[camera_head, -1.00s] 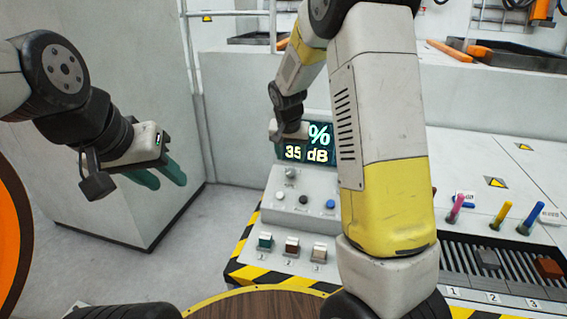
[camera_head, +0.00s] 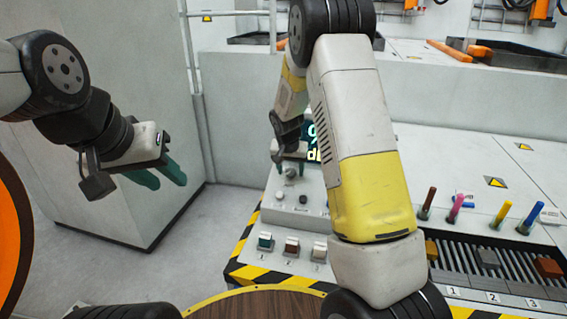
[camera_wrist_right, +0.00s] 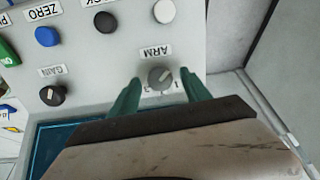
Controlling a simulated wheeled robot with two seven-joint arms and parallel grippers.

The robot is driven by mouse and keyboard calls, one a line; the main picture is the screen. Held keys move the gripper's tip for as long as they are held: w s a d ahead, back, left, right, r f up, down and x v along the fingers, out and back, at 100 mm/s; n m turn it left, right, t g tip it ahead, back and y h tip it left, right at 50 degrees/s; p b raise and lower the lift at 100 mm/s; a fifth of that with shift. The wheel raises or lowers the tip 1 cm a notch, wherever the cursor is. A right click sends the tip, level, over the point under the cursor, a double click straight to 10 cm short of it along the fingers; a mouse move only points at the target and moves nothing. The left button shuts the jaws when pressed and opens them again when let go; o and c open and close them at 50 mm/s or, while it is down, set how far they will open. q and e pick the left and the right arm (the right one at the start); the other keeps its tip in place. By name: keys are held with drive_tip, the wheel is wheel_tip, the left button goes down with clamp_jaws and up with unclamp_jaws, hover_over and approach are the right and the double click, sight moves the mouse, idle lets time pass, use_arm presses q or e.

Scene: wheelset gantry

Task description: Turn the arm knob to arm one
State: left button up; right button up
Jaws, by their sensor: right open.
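The arm knob (camera_wrist_right: 160,77) is a small grey round knob under the label ARM (camera_wrist_right: 153,51) in the right wrist view. Small position marks lie below it, with a 1 to its lower right. Its pale pointer line is slanted. My right gripper (camera_wrist_right: 161,84) is open, its green fingers on either side of the knob; I cannot tell whether they touch it. In the head view this gripper (camera_head: 290,168) is over the console's upper left, partly hiding the knob. My left gripper (camera_head: 166,177) is open and empty in the air at the left.
A black GAIN knob (camera_wrist_right: 52,95), a blue button (camera_wrist_right: 46,36), a black button (camera_wrist_right: 105,22) and a white button (camera_wrist_right: 164,11) are near. Several switches (camera_head: 292,246) line the console's front. My right arm hides the console's middle and most of the display (camera_head: 313,132).

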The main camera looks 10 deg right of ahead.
clamp_jaws()
drive_tip(key=shift+n, duration=0.3)
drive_tip(key=n, duration=0.3)
drive_tip(key=shift+n, duration=0.3)
drive_tip(key=shift+a+n, duration=0.1)
drive_tip(key=shift+n, duration=2.2)
unclamp_jaws()
drive_tip(key=shift+r, duration=0.1)
